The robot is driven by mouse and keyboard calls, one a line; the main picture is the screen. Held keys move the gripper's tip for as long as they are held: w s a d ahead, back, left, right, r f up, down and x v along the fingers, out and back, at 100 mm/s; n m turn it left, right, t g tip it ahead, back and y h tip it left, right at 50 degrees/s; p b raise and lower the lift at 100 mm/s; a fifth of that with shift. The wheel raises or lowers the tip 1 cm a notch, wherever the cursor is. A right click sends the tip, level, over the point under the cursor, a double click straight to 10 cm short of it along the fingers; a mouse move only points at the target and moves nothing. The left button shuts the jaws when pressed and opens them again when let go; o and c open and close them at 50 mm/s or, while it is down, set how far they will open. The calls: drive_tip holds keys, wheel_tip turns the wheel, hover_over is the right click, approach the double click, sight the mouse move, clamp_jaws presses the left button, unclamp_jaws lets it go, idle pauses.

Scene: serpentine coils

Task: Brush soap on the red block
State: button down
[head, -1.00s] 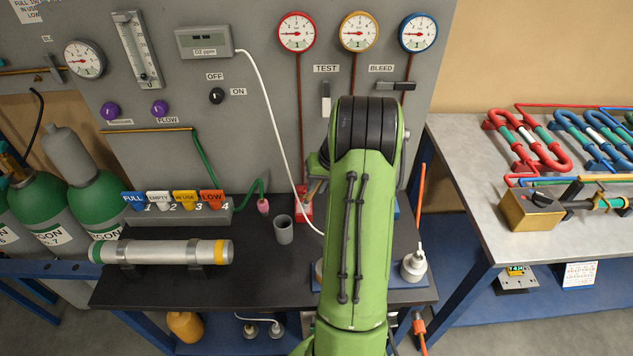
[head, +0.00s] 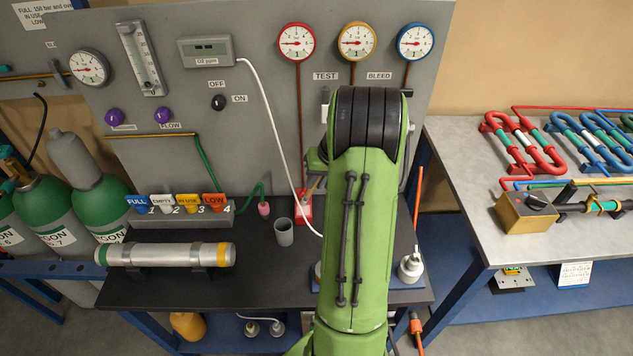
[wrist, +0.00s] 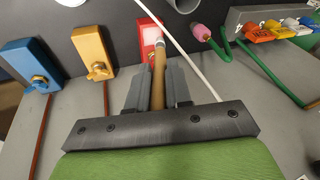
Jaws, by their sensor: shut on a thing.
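The red block (head: 304,206) stands on the dark bench at the foot of the panel, below the red gauge. My arm hides part of it in the head view. In the wrist view the red block (wrist: 148,35) is at the upper middle. My gripper (wrist: 158,88) is shut on a brush with a wooden handle (wrist: 158,70). The brush's far end overlaps the red block's fitting in the wrist view; I cannot tell whether they touch. A bit of the handle (head: 313,188) shows beside my arm in the head view. A grey cup (head: 284,232) stands left of the red block.
A yellow block (wrist: 92,52) and a blue block (wrist: 30,65) stand beside the red one. A white hose (wrist: 185,55) passes close to the brush. A pink nozzle (head: 264,209) and a silver cylinder (head: 170,254) are on the bench at left.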

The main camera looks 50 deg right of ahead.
drive_tip(key=shift+r, duration=0.5)
wheel_tip(320, 180, up, 3)
drive_tip(key=p, duration=0.2)
drive_tip(key=shift+r+p, duration=0.1)
drive_tip(key=shift+p, duration=0.3)
drive_tip(key=shift+f, duration=0.25)
drive_tip(key=shift+b+x, duration=0.9)
drive_tip(key=shift+x, duration=0.05)
drive_tip(key=shift+s+r, duration=0.1)
